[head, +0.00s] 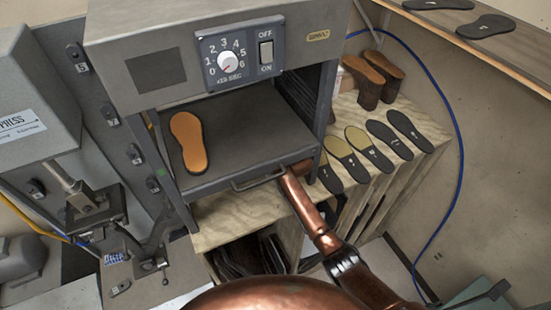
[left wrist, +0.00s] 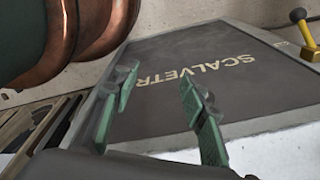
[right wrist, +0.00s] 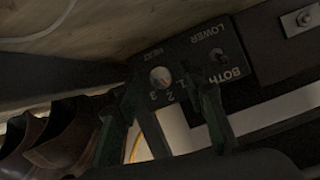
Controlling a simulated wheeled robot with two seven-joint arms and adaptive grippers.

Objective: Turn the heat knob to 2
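The heat knob (right wrist: 160,77) is a small round pale dial under the word HEAT on a dark panel (right wrist: 238,75), seen upside down in the right wrist view. The numbers 1, 2 and 3 show beside it. Its pointer setting is too dark and small to read. My right gripper (right wrist: 168,92) is open, with the knob showing between its fingers; no contact is visible. In the head view the heat knob does not show. My left gripper (left wrist: 155,86) is open and empty above a dark mat (left wrist: 165,55) with pale lettering.
The same panel has a toggle switch (right wrist: 215,54) between LOWER and BOTH. In the head view a timer dial (head: 228,62) marked 0 to 6 and an OFF/ON switch (head: 266,54) sit on the machine. An orange sole (head: 188,142) lies on its tray; several soles lie on the wooden bench (head: 210,225).

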